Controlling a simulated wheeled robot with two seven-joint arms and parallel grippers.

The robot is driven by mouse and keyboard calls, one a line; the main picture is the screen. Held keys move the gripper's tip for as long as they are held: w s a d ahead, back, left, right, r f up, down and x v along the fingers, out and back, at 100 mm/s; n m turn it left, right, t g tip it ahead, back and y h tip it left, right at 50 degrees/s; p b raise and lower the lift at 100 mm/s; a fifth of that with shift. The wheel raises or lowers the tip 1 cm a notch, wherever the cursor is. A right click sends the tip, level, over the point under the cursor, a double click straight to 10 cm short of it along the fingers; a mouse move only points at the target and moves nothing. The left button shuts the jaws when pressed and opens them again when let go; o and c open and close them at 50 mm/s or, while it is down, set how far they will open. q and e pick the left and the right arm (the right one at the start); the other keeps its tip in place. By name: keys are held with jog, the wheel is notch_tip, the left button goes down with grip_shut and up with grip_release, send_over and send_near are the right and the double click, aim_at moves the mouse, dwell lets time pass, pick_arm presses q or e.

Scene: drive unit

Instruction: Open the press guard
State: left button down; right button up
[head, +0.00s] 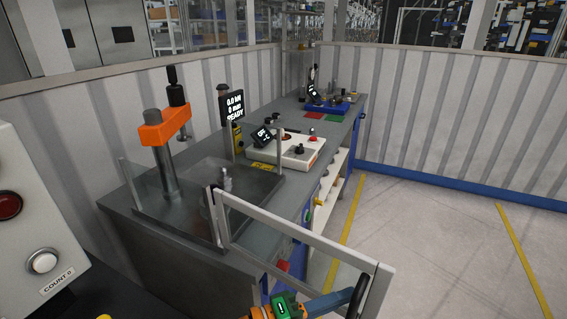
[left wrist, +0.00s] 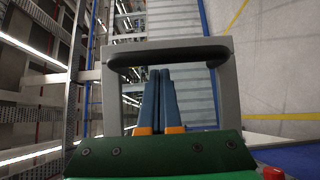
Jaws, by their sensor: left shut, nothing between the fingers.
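The press guard (head: 300,246) is a clear panel in a grey frame. It stands swung out from the press (head: 165,130), past the bench's front edge, with its near end toward me. A black handle (head: 359,292) sits at that free end; in the left wrist view the handle (left wrist: 170,56) spans the grey frame. My left gripper (head: 345,295) is shut and empty, its blue fingers (left wrist: 159,78) reaching to the handle. The tips end at the handle's edge; I cannot tell whether they touch it. My right gripper is not in view.
The grey bench (head: 250,228) runs away from me with a white control unit (head: 290,150) and a blue fixture (head: 330,106). A console with red and white buttons (head: 42,262) stands near left. Floor at right is clear, with yellow lines.

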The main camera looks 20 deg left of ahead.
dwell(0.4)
pick_arm(q)
jog(key=shift+a+f, duration=0.1)
jog(key=b+v, duration=0.5)
jog(key=v, duration=0.2)
